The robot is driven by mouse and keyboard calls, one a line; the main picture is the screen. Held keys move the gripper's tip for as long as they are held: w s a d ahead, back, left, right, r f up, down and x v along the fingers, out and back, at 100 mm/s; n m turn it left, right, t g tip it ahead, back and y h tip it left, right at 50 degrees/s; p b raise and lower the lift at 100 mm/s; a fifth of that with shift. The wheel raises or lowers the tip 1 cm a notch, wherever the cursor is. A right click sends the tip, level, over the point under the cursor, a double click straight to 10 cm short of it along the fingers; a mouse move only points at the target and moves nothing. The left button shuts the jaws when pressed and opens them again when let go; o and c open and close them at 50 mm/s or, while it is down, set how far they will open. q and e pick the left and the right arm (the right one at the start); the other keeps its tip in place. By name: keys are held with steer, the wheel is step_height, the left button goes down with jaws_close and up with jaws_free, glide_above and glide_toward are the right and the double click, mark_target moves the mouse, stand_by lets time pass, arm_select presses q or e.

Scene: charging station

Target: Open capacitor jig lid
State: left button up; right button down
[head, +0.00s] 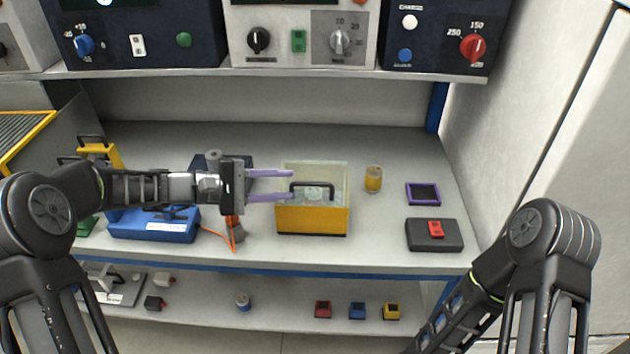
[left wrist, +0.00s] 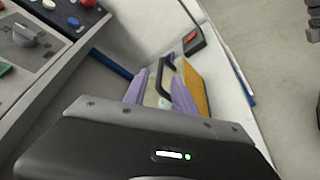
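The capacitor jig is a yellow box (head: 312,219) with a clear lid (head: 335,172) and a black handle (head: 312,185), standing on the bench in the middle of the head view. The lid looks closed. My left gripper (head: 292,185) points right, its purple fingers apart, with the fingertips close to the left end of the handle. In the left wrist view, the handle (left wrist: 166,77) shows between the two purple fingers and the yellow box (left wrist: 194,85) lies beyond. I cannot tell whether a finger touches the handle. My right gripper is out of view; only my right arm shows.
A yellow cylinder (head: 373,179), a purple-framed dark tile (head: 423,194) and a black box with a red part (head: 434,235) stand right of the jig. A blue box (head: 153,226) is at left. Instruments (head: 299,35) sit on the shelf above.

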mark_target(306, 185)
arm_select(q)
steer(key=shift+w+d+f, duration=0.2)
steer(key=shift+w+d, duration=0.05)
steer(key=shift+d, duration=0.05)
steer(key=p+x, duration=0.1)
steer(key=x, duration=0.6)
steer(key=shift+d+p, duration=0.1)
steer(key=shift+p, duration=0.25)
steer(key=shift+f, duration=0.1)
steer(key=shift+c, duration=0.5)
jaws_close()
stand_by(0.3)
